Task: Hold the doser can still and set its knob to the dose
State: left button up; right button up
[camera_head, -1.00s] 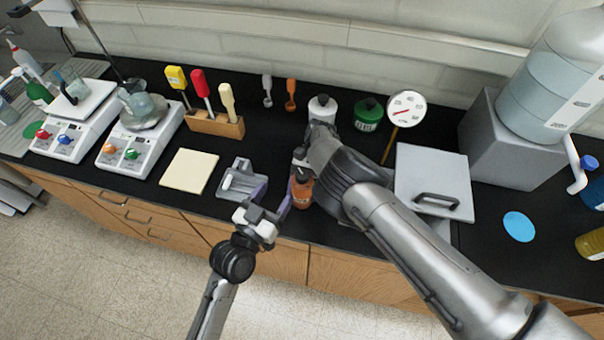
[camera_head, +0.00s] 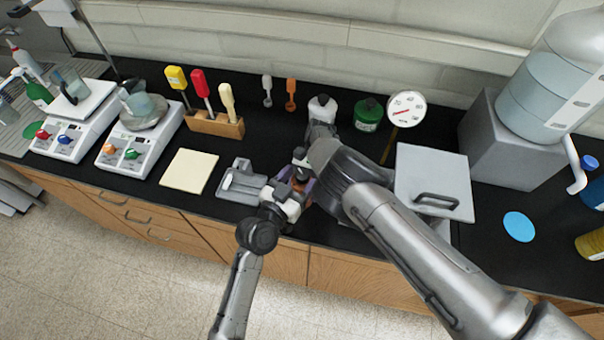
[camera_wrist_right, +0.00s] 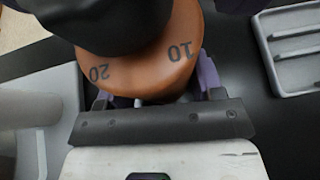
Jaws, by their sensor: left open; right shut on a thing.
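The doser can (camera_wrist_right: 148,76) is orange, with the upside-down numbers 10 and 20 on its top, in the right wrist view. Its black knob (camera_wrist_right: 115,28) covers the upper part of that view. My right gripper (camera_head: 302,160) is shut on the knob from above; its tips are mostly out of the wrist view. My left gripper (camera_head: 299,187) is open, its purple fingers on either side of the can; its white body fills the bottom of the wrist view. Whether the fingers touch the can I cannot tell. In the head view the can is almost hidden by both grippers.
A grey tray (camera_head: 240,183) lies left of the can, and a cream pad (camera_head: 189,170) beyond it. Behind stand a white-bodied bottle (camera_head: 322,108), a green bottle (camera_head: 368,114) and a round dial (camera_head: 406,108). A grey handled lid (camera_head: 432,180) is at right. The counter's front edge is close.

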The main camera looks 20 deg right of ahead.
pick_arm(q)
jog(key=shift+x, duration=0.85)
jog(key=shift+c, duration=0.3)
jog(key=c, duration=0.9)
jog(key=shift+g, duration=0.3)
